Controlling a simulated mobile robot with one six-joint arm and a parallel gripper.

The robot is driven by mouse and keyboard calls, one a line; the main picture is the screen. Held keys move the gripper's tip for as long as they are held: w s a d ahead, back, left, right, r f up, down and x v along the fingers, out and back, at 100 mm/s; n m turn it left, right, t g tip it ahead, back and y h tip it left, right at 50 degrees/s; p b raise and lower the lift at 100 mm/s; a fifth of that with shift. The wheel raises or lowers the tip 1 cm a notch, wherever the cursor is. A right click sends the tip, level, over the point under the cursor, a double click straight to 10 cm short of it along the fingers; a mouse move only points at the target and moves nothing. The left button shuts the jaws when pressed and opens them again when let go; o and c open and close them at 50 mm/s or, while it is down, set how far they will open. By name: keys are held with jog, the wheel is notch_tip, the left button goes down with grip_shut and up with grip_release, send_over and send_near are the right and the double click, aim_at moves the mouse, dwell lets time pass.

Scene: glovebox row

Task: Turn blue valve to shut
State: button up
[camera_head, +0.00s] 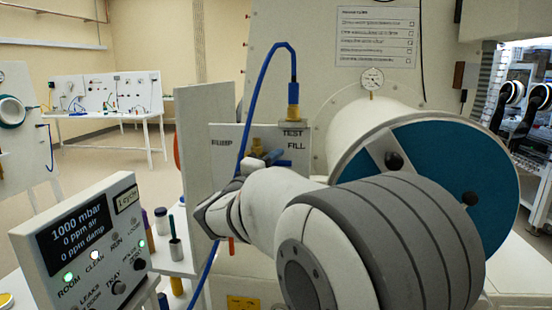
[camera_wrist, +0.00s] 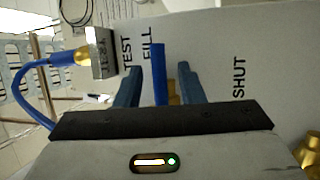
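The blue valve handle (camera_wrist: 159,72) is a narrow blue bar on a brass body (camera_wrist: 173,98), seen in the wrist view. Its far end lies beside the word FILL, and the word SHUT stands off to the right. My gripper (camera_wrist: 158,80) is open, with one blue-grey finger on each side of the handle. A gap shows on both sides, so the fingers do not grip it. Small blue parts show above my wrist there, and I cannot tell handle from fingers.
A blue hose (camera_head: 266,72) ends in a brass fitting at the TEST block (camera_head: 293,124), close to my gripper. A large cylinder with a blue door (camera_head: 490,165) stands at the right. A display box (camera_head: 85,235) and a shelf of small items are at the lower left.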

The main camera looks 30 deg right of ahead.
jog(key=shift+x, duration=1.45)
jog(key=shift+c, duration=0.4)
grip_shut()
